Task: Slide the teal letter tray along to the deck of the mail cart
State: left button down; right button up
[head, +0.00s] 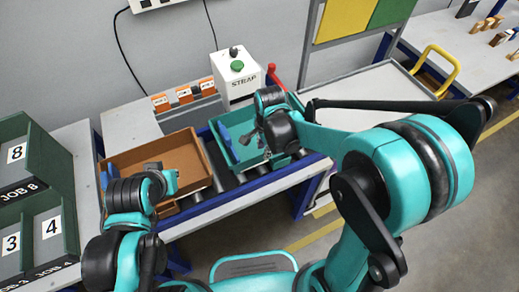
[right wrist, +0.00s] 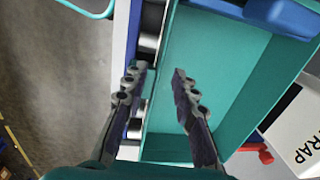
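The teal letter tray (head: 241,122) sits on the roller conveyor, right of a brown tray; it also fills much of the right wrist view (right wrist: 225,75). My right gripper (head: 266,143) is at the tray's near right part. In the right wrist view its two fingers (right wrist: 158,75) are apart with nothing gripped, one on each side of the tray's wall as seen from above; I cannot tell how low they reach. The mail cart's pale deck (head: 370,88) lies to the right, partly behind my right arm. My left gripper (head: 160,172) is over the brown tray, its fingers unclear.
The brown tray (head: 183,150) stands left of the teal one. A white STRAP box (head: 237,78) with a green button stands behind, with a red lever (head: 272,76) beside it. The cart has a yellow handle (head: 440,66). Green JOB bins (head: 35,190) stand at left.

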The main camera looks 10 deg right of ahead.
aim_at(263, 163)
jog(key=f+b, duration=0.1)
jog(key=f, duration=0.1)
jog(key=f+b, duration=0.1)
jog(key=f, duration=0.4)
jog(key=shift+w+a+f+b, duration=0.1)
jog(key=shift+w+f+b, duration=0.3)
jog(key=shift+c, duration=0.3)
grip_shut()
